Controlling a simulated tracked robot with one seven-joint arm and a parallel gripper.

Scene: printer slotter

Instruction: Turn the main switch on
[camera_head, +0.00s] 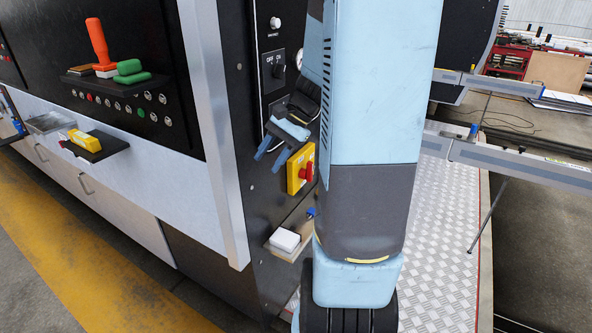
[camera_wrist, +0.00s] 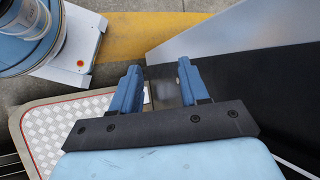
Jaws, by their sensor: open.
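A red rotary knob (camera_head: 308,172) sits on a yellow switch plate (camera_head: 296,170) on the machine's black end panel. Above it on the same panel is a black rotary switch (camera_head: 279,70) under OFF and ON lettering. I cannot tell from markings which of the two is the main switch. My gripper (camera_head: 267,163) is open, its blue fingers just left of and slightly above the yellow plate, with no visible contact. In the wrist view my gripper (camera_wrist: 158,68) has a clear gap between its fingers. Neither switch shows there.
A small shelf (camera_head: 273,248) with a white block (camera_head: 285,240) juts out below the yellow plate. A grey metal post (camera_head: 215,120) stands left of the panel. Left of it, a shelf (camera_head: 105,77) carries orange and green items. Chequered plate flooring (camera_head: 440,220) lies right of my arm.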

